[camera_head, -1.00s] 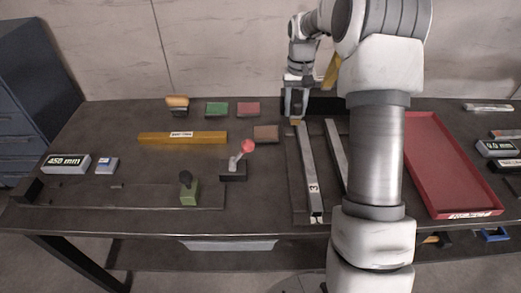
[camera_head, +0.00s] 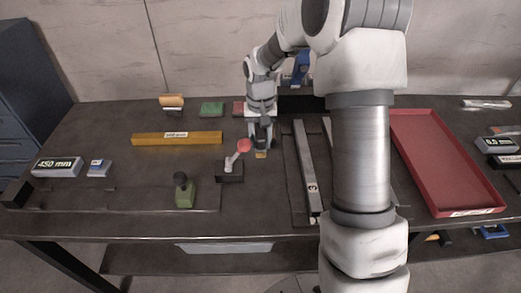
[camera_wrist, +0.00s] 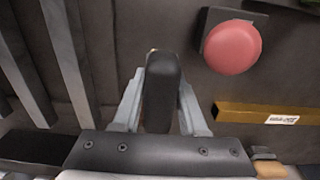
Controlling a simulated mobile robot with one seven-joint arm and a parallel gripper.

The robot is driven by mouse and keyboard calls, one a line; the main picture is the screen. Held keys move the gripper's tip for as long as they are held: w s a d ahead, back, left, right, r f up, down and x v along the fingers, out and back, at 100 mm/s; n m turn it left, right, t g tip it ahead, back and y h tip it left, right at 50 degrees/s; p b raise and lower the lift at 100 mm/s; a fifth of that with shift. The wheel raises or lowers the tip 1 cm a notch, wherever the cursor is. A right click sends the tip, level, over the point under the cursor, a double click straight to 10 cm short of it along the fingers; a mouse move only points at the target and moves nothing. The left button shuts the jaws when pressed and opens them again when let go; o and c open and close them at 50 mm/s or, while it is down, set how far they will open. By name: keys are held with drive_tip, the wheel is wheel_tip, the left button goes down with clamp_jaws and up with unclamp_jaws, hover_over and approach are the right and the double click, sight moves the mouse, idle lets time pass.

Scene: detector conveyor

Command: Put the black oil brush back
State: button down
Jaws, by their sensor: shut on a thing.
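The black oil brush (camera_wrist: 160,85) is a dark, rounded, elongated piece between my gripper's fingers in the wrist view. My gripper (camera_wrist: 158,105) is shut on it. In the head view my gripper (camera_head: 261,142) hangs over the table, just right of the lever with the red knob. A small tan tip (camera_head: 261,155) shows below the fingers. Whether it touches the table I cannot tell. Most of the brush is hidden by the gripper in the head view.
The red-knobbed lever (camera_head: 231,163) stands close left; its knob (camera_wrist: 232,47) shows in the wrist view. A yellow bar (camera_head: 177,138), green block (camera_head: 212,109) and red block (camera_head: 239,108) lie farther left. Metal rails (camera_head: 306,170) and a red tray (camera_head: 448,165) are at right.

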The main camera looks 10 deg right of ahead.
drive_tip(key=shift+f, duration=1.8)
drive_tip(key=shift+f+b, duration=0.15)
drive_tip(key=shift+b, duration=0.25)
drive_tip(key=shift+c, duration=2.2)
unclamp_jaws()
